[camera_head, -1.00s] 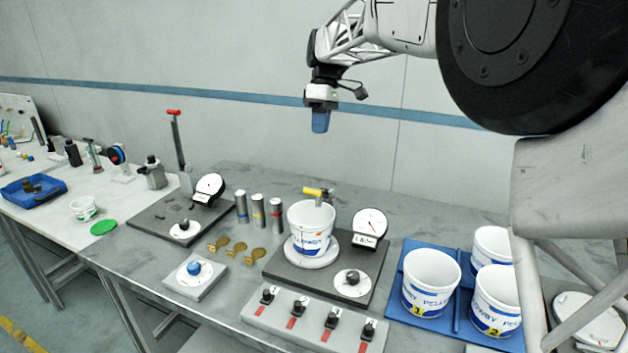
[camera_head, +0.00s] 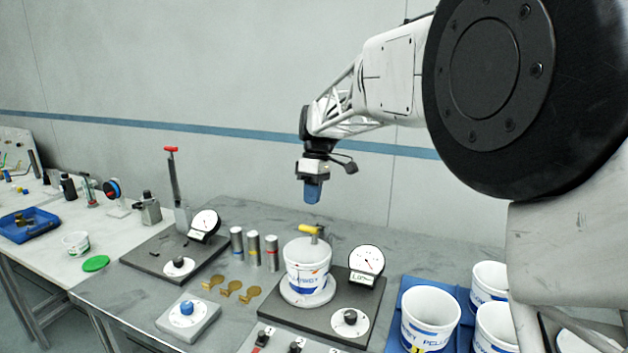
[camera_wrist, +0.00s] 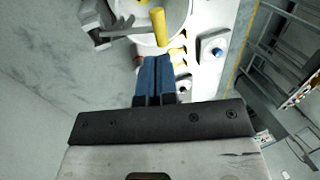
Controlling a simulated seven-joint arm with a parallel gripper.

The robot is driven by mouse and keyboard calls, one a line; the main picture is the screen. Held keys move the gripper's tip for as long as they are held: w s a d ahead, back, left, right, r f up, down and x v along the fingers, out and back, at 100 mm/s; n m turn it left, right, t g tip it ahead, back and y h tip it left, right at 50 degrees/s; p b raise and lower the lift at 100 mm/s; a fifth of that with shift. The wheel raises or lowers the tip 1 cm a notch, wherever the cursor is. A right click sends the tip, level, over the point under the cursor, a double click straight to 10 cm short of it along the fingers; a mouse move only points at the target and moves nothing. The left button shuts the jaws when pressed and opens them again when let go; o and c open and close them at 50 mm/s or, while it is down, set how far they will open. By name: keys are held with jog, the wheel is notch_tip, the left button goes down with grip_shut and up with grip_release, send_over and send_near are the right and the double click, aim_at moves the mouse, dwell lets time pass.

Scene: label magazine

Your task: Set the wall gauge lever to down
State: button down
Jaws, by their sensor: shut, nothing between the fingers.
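My gripper (camera_head: 312,190) is shut and empty, its blue fingers pointing down above the bench. A yellow-handled lever (camera_head: 312,229) stands behind a white bucket (camera_head: 304,276), just below my fingertips and apart from them. In the wrist view the yellow handle (camera_wrist: 158,27) lies just beyond the shut blue fingers (camera_wrist: 155,80). A round gauge (camera_head: 366,261) stands to the right of this bucket. A red-handled lever (camera_head: 173,180) stands nearly upright further left, with another round gauge (camera_head: 204,224) beside it. I cannot tell which lever the task's name means.
Three grey cylinders (camera_head: 254,249) with coloured bands stand left of the bucket. Brass pieces (camera_head: 230,288) and a blue knob (camera_head: 187,307) lie in front. More white buckets (camera_head: 430,316) stand on a blue tray at right. The wall (camera_head: 240,70) is behind; space around my gripper is clear.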

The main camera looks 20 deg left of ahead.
aim_at(308, 230)
jog(key=shift+x, duration=2.8)
jog(key=shift+s+f, duration=0.1)
jog(key=shift+s, duration=0.05)
jog(key=shift+s+f+t, duration=0.3)
jog(key=shift+s+t, duration=0.05)
jog(key=shift+t, duration=0.25)
jog(key=shift+s+f+t, duration=0.4)
jog(key=shift+f+t, duration=0.35)
jog(key=shift+t, duration=0.05)
jog(key=shift+s+f, duration=0.4)
jog(key=shift+f, duration=0.35)
jog(key=shift+r, duration=0.1)
notch_tip(308, 230, up, 14)
jog(key=s, duration=0.1)
jog(key=shift+s, duration=0.35)
